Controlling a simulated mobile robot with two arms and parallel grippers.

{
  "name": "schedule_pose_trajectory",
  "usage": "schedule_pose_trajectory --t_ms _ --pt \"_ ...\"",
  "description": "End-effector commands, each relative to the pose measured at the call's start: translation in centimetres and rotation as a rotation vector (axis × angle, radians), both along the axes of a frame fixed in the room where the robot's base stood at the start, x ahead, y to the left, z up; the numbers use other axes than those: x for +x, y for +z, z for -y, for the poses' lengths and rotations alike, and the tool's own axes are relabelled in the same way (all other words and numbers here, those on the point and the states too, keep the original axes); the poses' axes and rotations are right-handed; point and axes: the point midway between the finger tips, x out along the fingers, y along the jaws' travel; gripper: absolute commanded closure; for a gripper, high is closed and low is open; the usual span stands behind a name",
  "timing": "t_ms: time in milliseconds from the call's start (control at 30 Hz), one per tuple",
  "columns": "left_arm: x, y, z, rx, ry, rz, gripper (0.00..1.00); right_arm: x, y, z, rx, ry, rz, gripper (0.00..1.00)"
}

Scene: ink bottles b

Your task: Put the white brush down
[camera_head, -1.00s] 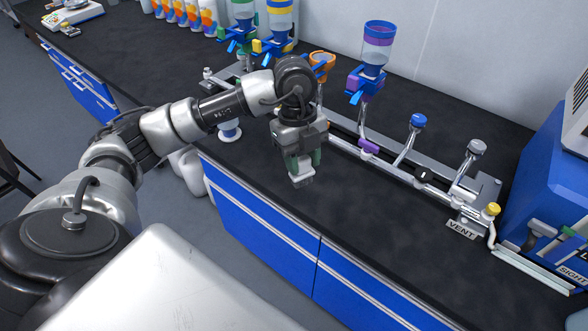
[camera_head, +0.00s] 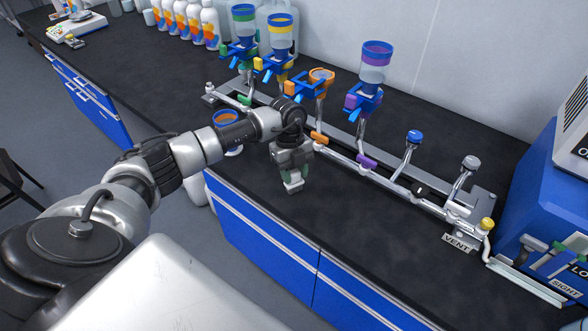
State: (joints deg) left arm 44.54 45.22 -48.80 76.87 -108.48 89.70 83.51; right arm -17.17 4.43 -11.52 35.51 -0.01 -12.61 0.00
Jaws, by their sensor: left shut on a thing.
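My left gripper (camera_head: 293,186) points down over the black counter (camera_head: 350,235), near its front edge and in front of the manifold. It is shut on a small whitish thing between its fingers, which I take to be the white brush (camera_head: 292,181). Only a little of it shows; the fingers hide the rest. I cannot tell whether its lower end touches the counter. My right gripper is out of view.
A metal manifold (camera_head: 345,160) with coloured valves runs behind the gripper. Ink bottles (camera_head: 375,65) stand upside down on it. An orange-rimmed container (camera_head: 226,118) is behind my arm. A blue machine (camera_head: 545,195) stands right. The front counter strip is clear.

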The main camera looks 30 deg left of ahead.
Motion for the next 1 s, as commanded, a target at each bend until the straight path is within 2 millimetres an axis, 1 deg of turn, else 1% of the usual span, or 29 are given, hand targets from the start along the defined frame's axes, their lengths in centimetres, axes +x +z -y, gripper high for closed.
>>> schedule_pose_trajectory --t_ms 333,367,500,533,800,867,900,1000 --pt "0.0 -0.5 0.0 0.000 0.000 0.001 0.99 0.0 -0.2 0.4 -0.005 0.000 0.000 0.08" --pt "0.0 -0.5 0.0 0.001 0.000 0.000 0.60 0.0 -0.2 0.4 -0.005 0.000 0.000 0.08" --pt "0.0 -0.4 0.0 0.001 -0.001 0.001 0.38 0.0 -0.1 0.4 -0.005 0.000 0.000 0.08" --pt "0.0 -0.4 0.0 0.001 -0.001 0.001 0.36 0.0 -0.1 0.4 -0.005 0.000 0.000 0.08" --pt "0.0 -0.2 0.0 0.000 -0.001 0.002 0.36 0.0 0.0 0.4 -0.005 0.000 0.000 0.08" --pt "0.1 0.1 0.0 0.000 -0.001 0.002 0.36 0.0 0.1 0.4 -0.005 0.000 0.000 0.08" --pt "0.1 0.4 -0.1 0.000 0.000 0.004 0.36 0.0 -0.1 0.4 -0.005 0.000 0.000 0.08" --pt "0.4 1.8 -0.4 0.001 -0.001 0.007 0.36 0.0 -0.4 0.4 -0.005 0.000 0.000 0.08"
